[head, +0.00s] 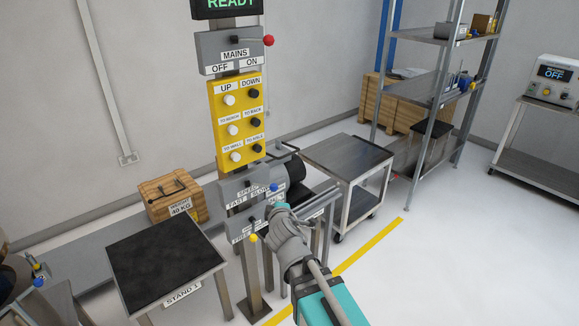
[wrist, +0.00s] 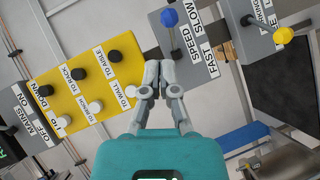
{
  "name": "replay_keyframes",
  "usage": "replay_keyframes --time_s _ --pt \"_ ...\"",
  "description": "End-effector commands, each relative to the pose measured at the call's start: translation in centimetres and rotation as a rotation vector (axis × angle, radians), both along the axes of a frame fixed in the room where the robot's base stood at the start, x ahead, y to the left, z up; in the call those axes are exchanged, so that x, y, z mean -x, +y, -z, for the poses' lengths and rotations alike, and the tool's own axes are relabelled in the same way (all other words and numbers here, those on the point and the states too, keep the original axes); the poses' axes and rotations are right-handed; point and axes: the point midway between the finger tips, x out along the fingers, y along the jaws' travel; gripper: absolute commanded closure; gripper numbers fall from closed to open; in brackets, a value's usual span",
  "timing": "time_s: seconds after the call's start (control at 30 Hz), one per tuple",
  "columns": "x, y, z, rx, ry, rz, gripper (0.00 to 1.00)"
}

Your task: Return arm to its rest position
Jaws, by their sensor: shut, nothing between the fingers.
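My gripper (head: 276,211) is shut and empty, held out in front of the control post in the head view. In the wrist view my gripper (wrist: 165,66) has its fingers together, pointing at the gap between the yellow button panel and the grey speed box. The yellow panel (head: 237,122) carries white and black buttons and also shows in the wrist view (wrist: 97,78). The speed box (head: 240,188) has a blue-knobbed lever. My fingertips overlap the lower lever box in the head view; whether they touch it cannot be told.
A black-topped stand (head: 165,258) is at left, with a wooden weight box (head: 173,197) behind it. A grey cart (head: 347,157) and a shelf rack (head: 440,95) stand to the right. The mains box (head: 234,52) has a red-knobbed lever. Floor at right is clear.

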Motion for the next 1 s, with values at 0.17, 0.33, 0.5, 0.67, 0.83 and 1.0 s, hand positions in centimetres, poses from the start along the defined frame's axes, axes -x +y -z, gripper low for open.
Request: replay_keyframes --time_s 0.17,0.33,0.5,0.67,0.83,1.0 --pt "-0.2 -1.0 0.1 -0.016 0.025 0.031 1.00" --pt "-0.5 -4.6 0.9 -0.079 0.120 0.148 1.00" --pt "-0.1 -10.3 2.6 -0.196 0.290 0.351 1.00" --pt "1.6 -15.9 4.5 -0.329 0.484 0.574 1.00" --pt "4.7 -20.5 6.1 -0.468 0.694 0.798 1.00" --pt "8.6 -23.7 6.9 -0.599 0.906 1.007 1.00"
